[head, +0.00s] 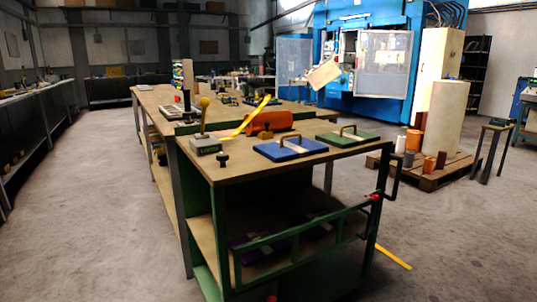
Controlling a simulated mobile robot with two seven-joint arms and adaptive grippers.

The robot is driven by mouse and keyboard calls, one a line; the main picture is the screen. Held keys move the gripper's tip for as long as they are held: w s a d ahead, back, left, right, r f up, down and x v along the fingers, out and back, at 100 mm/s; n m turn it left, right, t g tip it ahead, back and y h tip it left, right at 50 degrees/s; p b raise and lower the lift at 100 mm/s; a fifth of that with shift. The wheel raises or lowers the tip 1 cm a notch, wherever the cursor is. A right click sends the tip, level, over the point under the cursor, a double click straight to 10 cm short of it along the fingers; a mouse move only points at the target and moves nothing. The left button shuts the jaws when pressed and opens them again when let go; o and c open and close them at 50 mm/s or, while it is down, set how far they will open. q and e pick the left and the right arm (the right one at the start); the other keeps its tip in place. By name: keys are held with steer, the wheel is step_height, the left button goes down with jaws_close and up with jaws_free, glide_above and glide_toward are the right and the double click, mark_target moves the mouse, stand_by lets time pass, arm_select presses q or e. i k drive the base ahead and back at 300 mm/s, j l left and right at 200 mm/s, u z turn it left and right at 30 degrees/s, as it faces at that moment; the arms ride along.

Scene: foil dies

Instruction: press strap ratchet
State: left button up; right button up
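A yellow strap-like strip (257,114) slants over the bench beside an orange cylinder (270,122). No ratchet can be made out clearly at this size. A grey box (206,146) with an upright lever topped by a yellow knob (204,102) stands to the left of the cylinder; I cannot tell whether it belongs to the strap. Neither of my grippers is in view.
The near cart (245,172) carries a blue plate (290,148) and a green plate (348,137), both with handles, and a small black knob (222,160). A pallet (425,178) with rolls stands right. A blue press (368,50) stands behind. The left floor is clear.

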mark_target(204, 102)
steer(key=i+l+u, duration=0.75)
steer(key=i, duration=0.3)
steer(key=i+l+u, duration=0.3)
steer(key=i+l, duration=0.15)
steer(key=i, duration=0.1)
